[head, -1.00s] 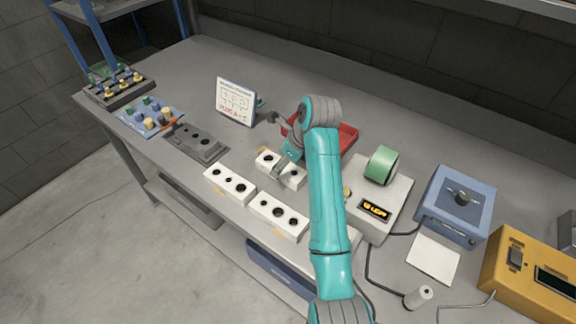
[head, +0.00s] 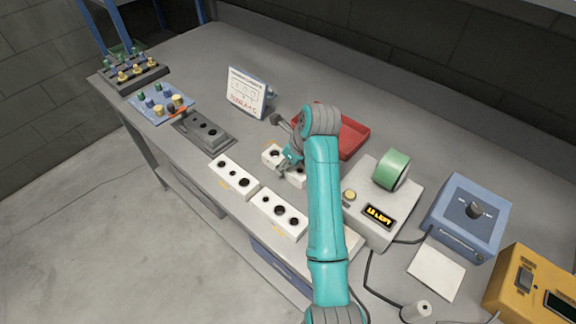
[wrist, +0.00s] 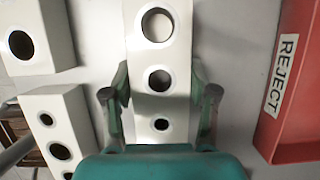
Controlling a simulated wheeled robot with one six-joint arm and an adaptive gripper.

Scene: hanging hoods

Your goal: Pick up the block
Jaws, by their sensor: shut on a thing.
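In the head view the same block (head: 271,155) is partly hidden by my gripper (head: 286,163) and arm. I cannot tell whether it touches the table. Two similar white blocks, one at the left (head: 234,177) and one at the right (head: 279,214), lie nearer the table's front edge.
A red tray (head: 354,137), marked REJECT in the wrist view (wrist: 292,135), is right of the held block. A grey fixture (head: 203,132) and an upright sign (head: 247,92) stand left. A grey machine with a green roll (head: 392,169) stands right. The table's back is clear.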

